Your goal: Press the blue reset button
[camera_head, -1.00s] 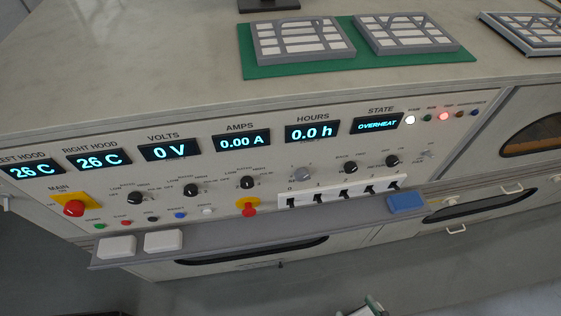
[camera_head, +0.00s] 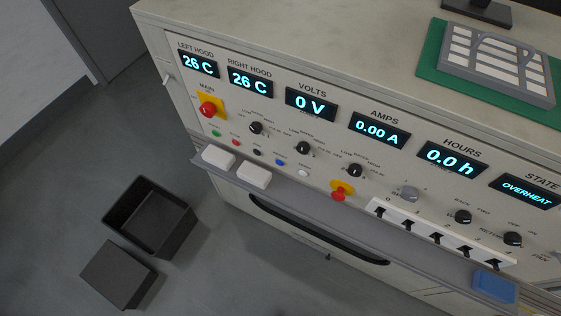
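The blue button (camera_head: 280,162) is a small round button low on the front panel (camera_head: 330,150). It sits in a row with a green button (camera_head: 216,133), a red button (camera_head: 236,142), a black button (camera_head: 258,152) and a white button (camera_head: 303,173). The blue button is unobstructed, but its label is too small to read. The state display (camera_head: 529,191) reads OVERHEAT. My gripper is not in view.
A red knob (camera_head: 207,109) is at upper left. A dark open bin (camera_head: 150,215) stands on the floor.

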